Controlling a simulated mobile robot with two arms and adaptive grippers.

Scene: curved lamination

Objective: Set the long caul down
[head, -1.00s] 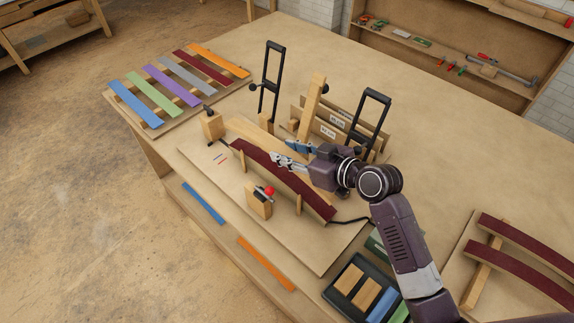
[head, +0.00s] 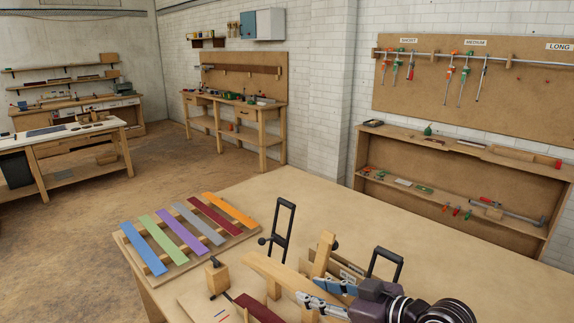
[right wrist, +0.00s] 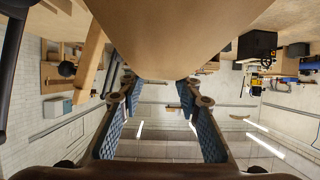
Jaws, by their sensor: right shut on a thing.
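The long caul (head: 268,272) is a pale wooden bar in the head view. It slants from upper left down to my right gripper (head: 322,296). My right gripper is shut on it near its right part. In the right wrist view the caul (right wrist: 165,40) is a broad tan surface between the fingers (right wrist: 160,92). A dark red curved strip (head: 258,308) shows below the caul, cut off by the lower edge. Whether the caul touches anything beneath it, I cannot tell. My left gripper is not in view.
Two black-handled frames (head: 283,228) and a wooden post (head: 323,252) stand close behind the caul. A wooden block (head: 217,278) is to its left. Several coloured strips lie on a board (head: 250,232) at the left. The table (head: 350,208) behind is clear.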

